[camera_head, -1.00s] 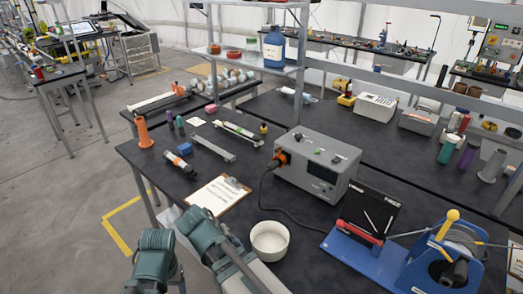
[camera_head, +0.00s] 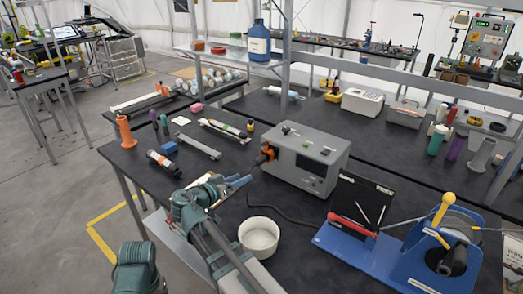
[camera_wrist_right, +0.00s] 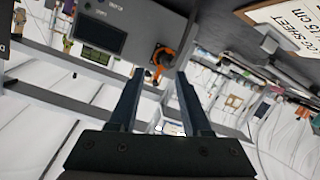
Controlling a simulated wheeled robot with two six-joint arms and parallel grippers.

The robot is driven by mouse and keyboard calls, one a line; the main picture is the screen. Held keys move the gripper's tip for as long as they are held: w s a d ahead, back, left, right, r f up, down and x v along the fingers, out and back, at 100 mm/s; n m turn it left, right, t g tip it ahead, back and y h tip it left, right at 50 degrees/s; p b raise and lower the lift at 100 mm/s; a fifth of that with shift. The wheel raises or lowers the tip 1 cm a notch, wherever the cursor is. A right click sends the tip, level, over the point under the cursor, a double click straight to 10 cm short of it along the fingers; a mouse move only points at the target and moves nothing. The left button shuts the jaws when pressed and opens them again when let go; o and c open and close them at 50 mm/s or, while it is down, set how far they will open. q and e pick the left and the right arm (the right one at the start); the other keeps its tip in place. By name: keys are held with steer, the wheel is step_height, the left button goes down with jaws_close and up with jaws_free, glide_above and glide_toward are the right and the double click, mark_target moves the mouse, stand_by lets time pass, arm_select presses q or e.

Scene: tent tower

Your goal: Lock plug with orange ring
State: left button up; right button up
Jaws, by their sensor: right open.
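The plug with the orange ring (camera_head: 267,154) sits in the left side of the grey box (camera_head: 313,160), with a dark cable running down from it. In the right wrist view the orange ring (camera_wrist_right: 163,55) shows just beyond the fingertips, between them. My right gripper (camera_head: 246,181) is open and empty, a little below and left of the plug in the head view. Its two fingers also show in the right wrist view (camera_wrist_right: 159,76), apart from the ring. Whether the ring is locked is too small to tell. My left gripper is out of view.
A white bowl (camera_head: 259,236) stands below the right gripper. A blue crimping rig (camera_head: 400,255) and a dark panel (camera_head: 362,205) stand to the right. A clipboard (camera_wrist_right: 285,28) shows in the right wrist view.

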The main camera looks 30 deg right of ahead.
mark_target(264, 144)
steer(key=w+d+r+h, duration=0.1)
steer(key=w+d, duration=0.2)
steer(key=d, duration=0.1)
steer(key=w+d+r+m+t, duration=0.1)
steer(key=w+d, duration=0.2)
steer(key=d, duration=0.2)
steer(key=w+d+r+h, duration=0.1)
steer(key=w+d+r, duration=0.1)
steer(key=d, duration=0.3)
steer(key=shift+w+m+h+b, duration=0.3)
steer(key=shift+w+m+b, duration=0.05)
steer(key=shift+w+m, duration=0.05)
steer(key=shift+c, duration=0.2)
jaws_close()
